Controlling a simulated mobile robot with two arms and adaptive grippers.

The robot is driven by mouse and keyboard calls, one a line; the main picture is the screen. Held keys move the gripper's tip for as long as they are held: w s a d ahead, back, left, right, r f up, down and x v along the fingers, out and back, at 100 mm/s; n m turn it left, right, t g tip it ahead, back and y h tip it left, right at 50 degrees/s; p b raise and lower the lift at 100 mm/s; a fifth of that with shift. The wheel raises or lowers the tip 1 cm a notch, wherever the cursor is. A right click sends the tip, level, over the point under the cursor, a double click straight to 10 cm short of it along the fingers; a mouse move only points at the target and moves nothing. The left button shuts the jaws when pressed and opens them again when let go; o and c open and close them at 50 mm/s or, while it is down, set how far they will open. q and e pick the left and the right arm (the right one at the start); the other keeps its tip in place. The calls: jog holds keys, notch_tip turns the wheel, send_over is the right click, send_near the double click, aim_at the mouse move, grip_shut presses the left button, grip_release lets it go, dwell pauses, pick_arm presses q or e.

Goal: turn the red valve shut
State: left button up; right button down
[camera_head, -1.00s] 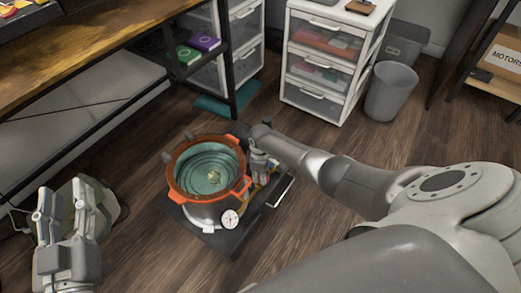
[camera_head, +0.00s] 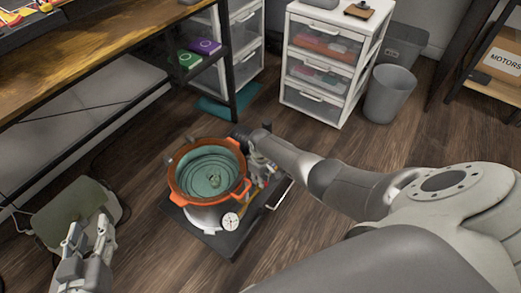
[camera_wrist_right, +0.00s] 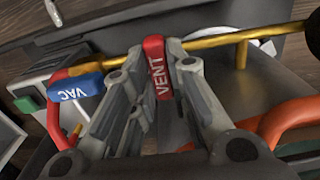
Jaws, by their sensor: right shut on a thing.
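The red valve handle (camera_wrist_right: 154,72), marked VENT, is in the right wrist view. It sits on a brass pipe (camera_wrist_right: 216,41) and points crosswise to it, toward the camera. My right gripper (camera_wrist_right: 160,58) is shut on this handle, with a finger on each side. In the head view my right gripper (camera_head: 259,166) is beside the orange-rimmed pot (camera_head: 208,168), and the valve there is too small to make out. My left gripper (camera_head: 88,234) is at the lower left, empty, with its fingers apart.
A blue handle (camera_wrist_right: 76,90) marked VAC is left of the red one. A dial gauge (camera_head: 230,221) is on the pot's front, above a dark base plate (camera_head: 222,243). White drawers (camera_head: 322,60) and a grey bin (camera_head: 389,92) stand behind.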

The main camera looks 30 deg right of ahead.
jog(key=c, duration=1.4)
grip_release()
jog(key=shift+r, duration=0.15)
jog(key=shift+r, duration=5.9)
